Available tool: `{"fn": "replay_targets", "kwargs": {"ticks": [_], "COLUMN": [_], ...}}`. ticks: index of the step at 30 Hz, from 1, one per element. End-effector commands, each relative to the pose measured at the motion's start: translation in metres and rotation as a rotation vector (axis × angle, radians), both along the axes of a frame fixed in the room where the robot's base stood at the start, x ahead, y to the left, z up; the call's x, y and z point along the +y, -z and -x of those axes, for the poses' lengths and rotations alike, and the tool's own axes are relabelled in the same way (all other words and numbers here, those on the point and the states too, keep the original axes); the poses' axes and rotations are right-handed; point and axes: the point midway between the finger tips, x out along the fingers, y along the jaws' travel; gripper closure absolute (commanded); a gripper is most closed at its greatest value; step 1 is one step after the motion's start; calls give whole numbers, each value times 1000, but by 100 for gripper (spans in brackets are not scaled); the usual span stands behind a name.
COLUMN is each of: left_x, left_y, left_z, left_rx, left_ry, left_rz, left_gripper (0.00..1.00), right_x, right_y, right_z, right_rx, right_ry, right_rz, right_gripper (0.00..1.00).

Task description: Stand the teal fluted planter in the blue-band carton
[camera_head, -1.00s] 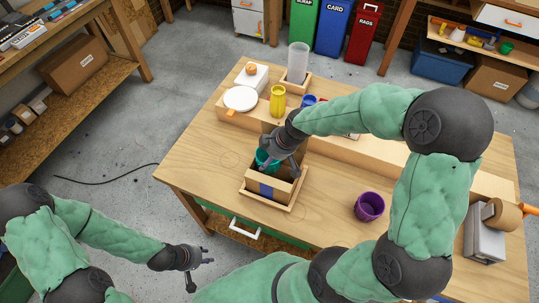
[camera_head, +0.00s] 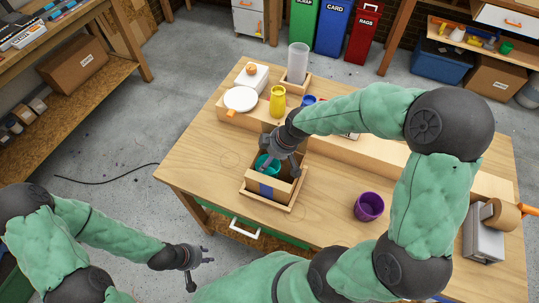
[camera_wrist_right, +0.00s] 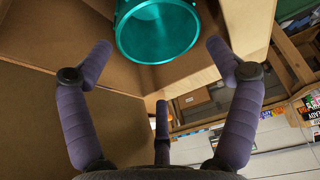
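The teal fluted planter (camera_head: 266,164) is inside the blue-band carton (camera_head: 256,184), towards its left side. It looks roughly upright; its lower part is hidden by the carton wall. My right gripper (camera_head: 284,163) is over the carton. In the right wrist view its fingers (camera_wrist_right: 155,80) are spread wide, and the planter (camera_wrist_right: 158,32) lies beyond the fingertips, apart from them. Cardboard walls (camera_wrist_right: 60,105) surround it there. My left gripper (camera_head: 204,256) is off the table's front left edge, empty, with fingers apart.
The carton sits in a shallow wooden tray (camera_head: 285,206). A purple pot (camera_head: 369,206) stands to the right. A yellow vase (camera_head: 277,101), white plate (camera_head: 240,98) and clear cylinder (camera_head: 298,62) are at the back. The table's left part (camera_head: 205,160) is clear.

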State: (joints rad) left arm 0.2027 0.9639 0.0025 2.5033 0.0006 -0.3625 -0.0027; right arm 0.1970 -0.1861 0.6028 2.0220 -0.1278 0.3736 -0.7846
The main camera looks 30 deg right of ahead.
Motion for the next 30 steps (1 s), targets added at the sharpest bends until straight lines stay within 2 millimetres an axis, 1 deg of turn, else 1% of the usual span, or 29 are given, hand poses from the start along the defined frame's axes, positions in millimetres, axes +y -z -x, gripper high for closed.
{"fn": "replay_targets", "kwargs": {"ticks": [1,6,12,15,18,21,30], "left_x": [0,0,0,0,0,0,0], "left_y": [-5,-15,-24,-27,-28,-29,-29], "left_z": [0,0,0,0,0,0,0], "left_rx": [0,0,0,0,0,0,0], "left_ry": [0,0,0,0,0,0,0], "left_rz": [0,0,0,0,0,0,0], "left_gripper": [69,69,69,69,69,69,69], "right_x": [-3,-11,-20,-23,-25,-26,-26], "right_y": [-14,-48,-83,-96,-104,-109,-110], "right_z": [2,14,26,31,34,36,37], "right_rx": [-5,-5,-6,-4,-4,-1,-1], "right_ry": [1,3,3,2,1,0,0], "right_rz": [1,2,1,0,0,0,0], "right_gripper": [11,11,11,11,11,11,11]}}
